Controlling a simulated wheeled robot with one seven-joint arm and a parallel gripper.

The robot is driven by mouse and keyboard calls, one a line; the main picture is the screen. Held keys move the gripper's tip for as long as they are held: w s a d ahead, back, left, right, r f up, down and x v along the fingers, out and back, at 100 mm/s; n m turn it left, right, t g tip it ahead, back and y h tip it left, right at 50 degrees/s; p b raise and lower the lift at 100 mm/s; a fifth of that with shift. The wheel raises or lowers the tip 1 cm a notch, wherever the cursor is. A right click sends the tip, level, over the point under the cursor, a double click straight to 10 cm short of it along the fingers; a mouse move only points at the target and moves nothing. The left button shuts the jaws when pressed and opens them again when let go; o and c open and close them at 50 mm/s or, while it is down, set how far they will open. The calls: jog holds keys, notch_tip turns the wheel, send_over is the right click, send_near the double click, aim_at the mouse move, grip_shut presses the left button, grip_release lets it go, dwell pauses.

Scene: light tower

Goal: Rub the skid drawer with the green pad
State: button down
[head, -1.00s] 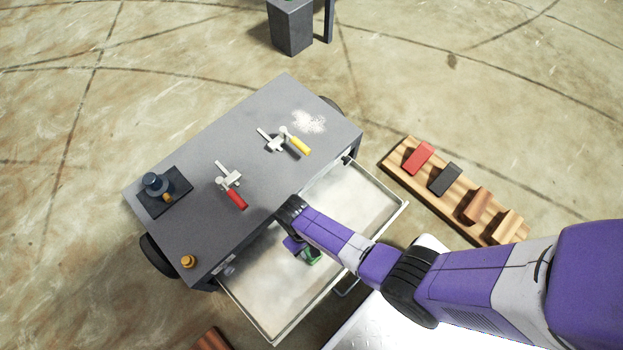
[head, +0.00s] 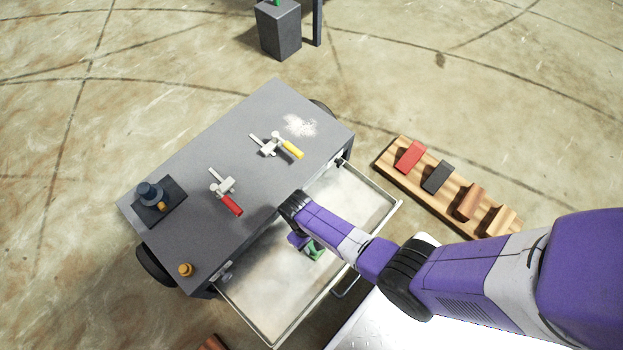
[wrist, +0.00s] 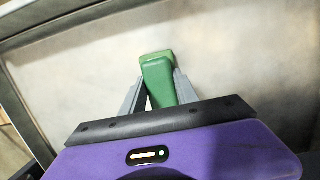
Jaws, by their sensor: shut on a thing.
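The skid drawer (head: 262,290) is pulled out from the grey skid (head: 245,150), and its pale floor has cloudy, whitish patches. My gripper (wrist: 158,92) is shut on the green pad (wrist: 157,72), holding it by its upright green part. In the head view the green pad (head: 314,252) is inside the drawer, near its middle, partly hidden by my arm. The drawer floor (wrist: 230,50) fills most of the wrist view. The pad appears at or very near the floor; its underside is hidden, so I cannot tell if it touches.
On the skid top are a red-handled clamp (head: 226,192), a yellow-handled clamp (head: 278,146), a dark fixture (head: 152,195), a small orange knob (head: 186,270) and white powder (head: 299,125). A wooden rack (head: 392,168) with several blocks stands right of the drawer. The drawer rim (head: 372,232) surrounds the pad.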

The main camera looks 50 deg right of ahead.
jog(key=shift+s+a+f, duration=0.15)
jog(key=shift+a+f, duration=0.05)
jog(key=shift+a, duration=0.65)
jog(key=shift+s+a+f, duration=0.1)
jog(key=shift+a+f, duration=0.05)
jog(key=shift+a, duration=0.65)
jog(key=shift+r, duration=0.1)
